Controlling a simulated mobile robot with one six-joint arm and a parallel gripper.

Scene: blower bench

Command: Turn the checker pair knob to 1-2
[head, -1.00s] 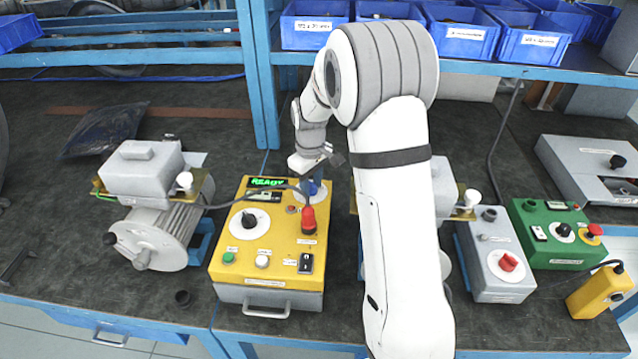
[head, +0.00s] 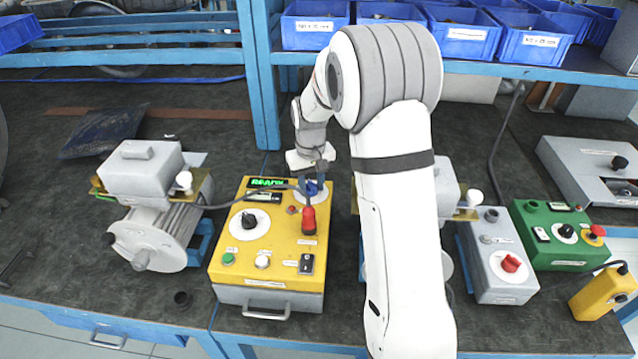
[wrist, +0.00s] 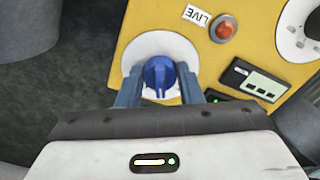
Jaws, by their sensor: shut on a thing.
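The yellow checker box (head: 230,270) stands on the bench with a lit green READY display (head: 268,183). A blue knob (head: 312,188) on a white round dial sits at its far right corner; it also shows in the wrist view (wrist: 159,75). My gripper (wrist: 160,86) points down over this knob, with one blue finger on each side of it, shut on it. The knob's pointer mark faces toward my gripper's body in the wrist view. The dial's markings are hidden or too small to read. A black knob (head: 249,220) on a larger white dial sits on the left of the box.
A red plug (head: 309,222) with a cable stands on the box near the blue knob. A grey motor (head: 155,240) stands to the left. Grey (head: 500,275) and green (head: 560,252) control boxes stand to the right. Blue bins (head: 463,32) line the shelf behind.

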